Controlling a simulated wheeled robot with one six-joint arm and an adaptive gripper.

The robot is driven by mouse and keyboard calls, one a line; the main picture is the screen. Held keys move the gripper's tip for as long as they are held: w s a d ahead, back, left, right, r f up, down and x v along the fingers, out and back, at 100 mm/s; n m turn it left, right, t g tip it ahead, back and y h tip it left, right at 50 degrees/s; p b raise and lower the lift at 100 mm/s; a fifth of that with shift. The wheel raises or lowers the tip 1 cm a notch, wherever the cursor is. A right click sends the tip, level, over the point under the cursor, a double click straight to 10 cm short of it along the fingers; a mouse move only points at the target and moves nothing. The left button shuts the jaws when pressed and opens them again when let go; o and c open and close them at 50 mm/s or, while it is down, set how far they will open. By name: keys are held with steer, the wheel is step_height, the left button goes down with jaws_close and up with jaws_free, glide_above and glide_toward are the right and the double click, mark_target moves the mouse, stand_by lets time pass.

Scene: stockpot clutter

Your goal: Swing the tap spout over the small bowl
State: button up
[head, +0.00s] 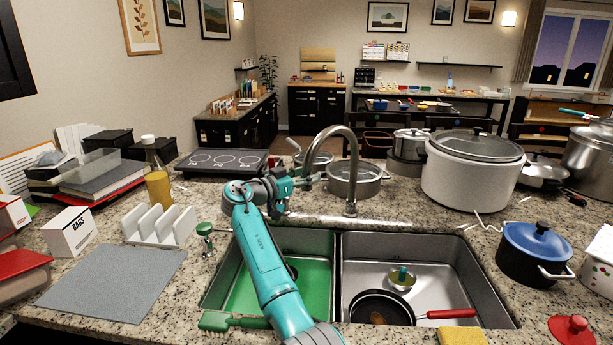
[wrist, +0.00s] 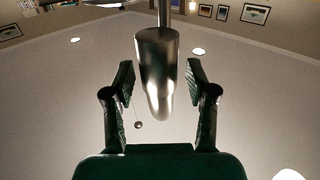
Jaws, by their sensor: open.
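The tap (head: 351,180) is a tall metal gooseneck on the counter behind the sink. Its spout arches to the left, and its tip is near my gripper (head: 308,180). In the wrist view the metal spout (wrist: 157,75) sits between the two open fingers of my gripper (wrist: 160,85), with gaps visible on both sides. A small metal bowl (head: 396,285) with a teal and tan thing in it sits in the right basin. The spout is not over this bowl; it is up and to the left of it.
The sink has a green left basin (head: 312,300) and a steel right basin (head: 450,265). A black pan (head: 365,305) with a red handle lies by the bowl. Metal pots (head: 355,187) and a big white stockpot (head: 465,180) stand behind. A blue pot (head: 535,250) stands right.

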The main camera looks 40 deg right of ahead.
steer(key=a, duration=1.2)
steer(key=shift+s, duration=0.35)
